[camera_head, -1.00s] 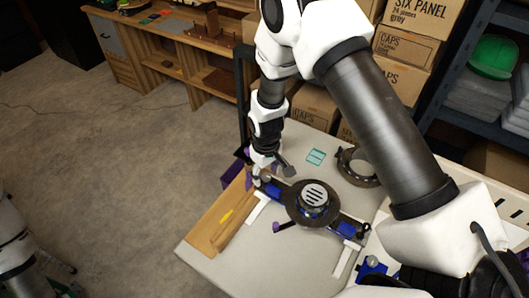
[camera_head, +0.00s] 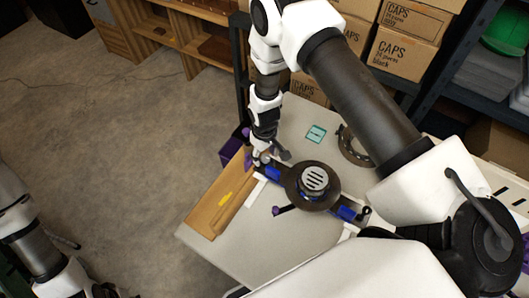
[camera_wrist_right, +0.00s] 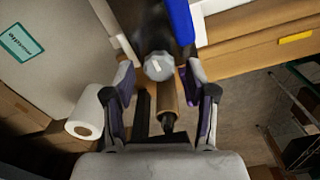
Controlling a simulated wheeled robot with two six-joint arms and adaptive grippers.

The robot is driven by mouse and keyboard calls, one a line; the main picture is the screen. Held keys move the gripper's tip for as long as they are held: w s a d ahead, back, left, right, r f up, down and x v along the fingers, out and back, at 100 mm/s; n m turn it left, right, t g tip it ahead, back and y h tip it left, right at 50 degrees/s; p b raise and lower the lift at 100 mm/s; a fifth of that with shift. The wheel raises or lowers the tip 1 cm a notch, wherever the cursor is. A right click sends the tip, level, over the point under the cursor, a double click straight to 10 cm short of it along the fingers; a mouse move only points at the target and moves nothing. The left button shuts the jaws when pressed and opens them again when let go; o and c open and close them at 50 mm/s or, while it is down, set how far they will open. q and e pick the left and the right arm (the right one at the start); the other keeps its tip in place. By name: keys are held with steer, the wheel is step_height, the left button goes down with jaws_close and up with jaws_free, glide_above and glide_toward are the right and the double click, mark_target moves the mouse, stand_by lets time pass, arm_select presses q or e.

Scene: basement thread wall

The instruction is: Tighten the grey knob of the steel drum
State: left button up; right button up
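The grey knob (camera_wrist_right: 158,66), a faceted cap with a small white mark, shows in the right wrist view. My right gripper (camera_wrist_right: 158,84) is open, with one finger on either side of it; small gaps show and I see no clear contact. In the head view my right gripper (camera_head: 259,160) is at the far left end of the blue-and-dark fixture and hides the knob. The round dark-rimmed drum (camera_head: 314,181) with a slotted silver top sits mid-fixture. My left arm is at the lower left of the head view; its gripper is cut off or unclear.
The fixture stands on a pale table (camera_head: 225,245). A wooden tray (camera_head: 211,207) with a yellow marking lies left, a teal card (camera_head: 316,134) and a dark ring (camera_head: 352,148) behind. A white roll (camera_wrist_right: 84,124) shows in the wrist view. Cardboard boxes (camera_head: 408,52) stand behind.

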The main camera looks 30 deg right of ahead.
steer(key=shift+s+r, duration=0.1)
jaws_close()
steer(key=shift+m+b, duration=0.3)
steer(key=shift+m, duration=0.2)
steer(key=shift+m+b, duration=0.55)
steer(key=shift+m, duration=0.45)
steer(key=m+b, duration=0.1)
steer(key=m, duration=0.3)
steer(key=shift+d, duration=0.1)
steer(key=m+b, duration=0.1)
steer(key=m, duration=0.4)
steer(key=shift+d+b, duration=0.1)
steer(key=shift+b, duration=0.2)
steer(key=m, duration=0.5)
steer(key=shift+m+b, duration=0.3)
